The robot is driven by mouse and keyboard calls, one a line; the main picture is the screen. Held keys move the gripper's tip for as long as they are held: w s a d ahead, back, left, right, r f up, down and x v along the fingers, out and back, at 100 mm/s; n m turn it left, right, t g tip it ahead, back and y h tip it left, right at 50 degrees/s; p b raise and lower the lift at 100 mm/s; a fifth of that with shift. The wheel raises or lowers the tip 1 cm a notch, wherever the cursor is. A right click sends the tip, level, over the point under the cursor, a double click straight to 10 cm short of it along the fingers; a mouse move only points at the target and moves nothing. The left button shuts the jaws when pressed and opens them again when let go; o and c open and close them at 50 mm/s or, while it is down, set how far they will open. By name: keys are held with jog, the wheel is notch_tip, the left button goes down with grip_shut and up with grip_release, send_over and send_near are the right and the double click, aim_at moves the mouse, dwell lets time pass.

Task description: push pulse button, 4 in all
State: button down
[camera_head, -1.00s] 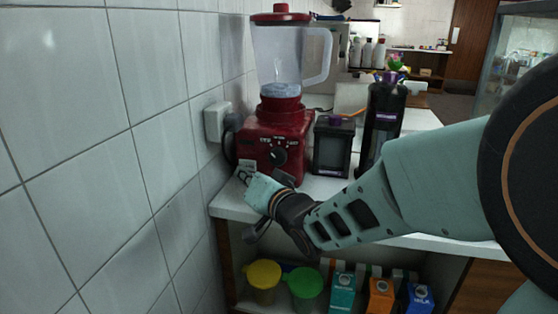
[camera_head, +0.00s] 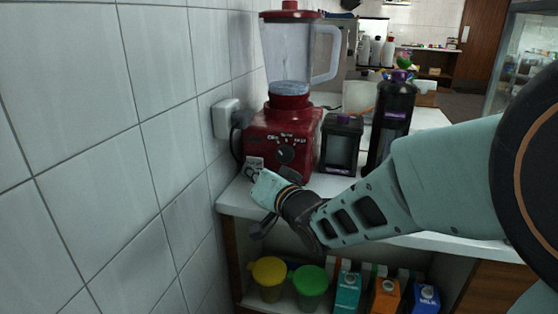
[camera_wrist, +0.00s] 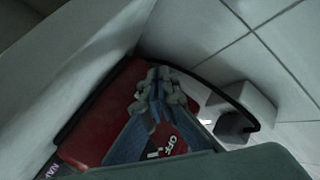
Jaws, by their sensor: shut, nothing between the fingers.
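A red blender (camera_head: 262,133) with a clear jug stands on the white counter by the tiled wall. Its front has a dark knob (camera_head: 285,155) and small pale markings above it; I cannot tell which control is the pulse button. My gripper (camera_wrist: 160,78) is shut and empty. In the head view my teal hand is low in front of the blender's left front corner, and the fingertips are hard to make out. Contact cannot be told.
A white wall socket (camera_head: 225,118) with a dark cord is left of the blender. A dark box (camera_head: 341,145) and a tall black bottle (camera_head: 391,125) stand close on its right. Yellow-lidded and green-lidded cups and several cartons stand on the shelf below.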

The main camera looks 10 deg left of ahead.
jog(key=shift+w, duration=0.1)
dwell(0.4)
jog(key=shift+w, duration=0.35)
jog(key=shift+w+d, duration=0.1)
jog(key=shift+w, duration=0.35)
dwell(0.8)
jog(key=shift+s, duration=0.9)
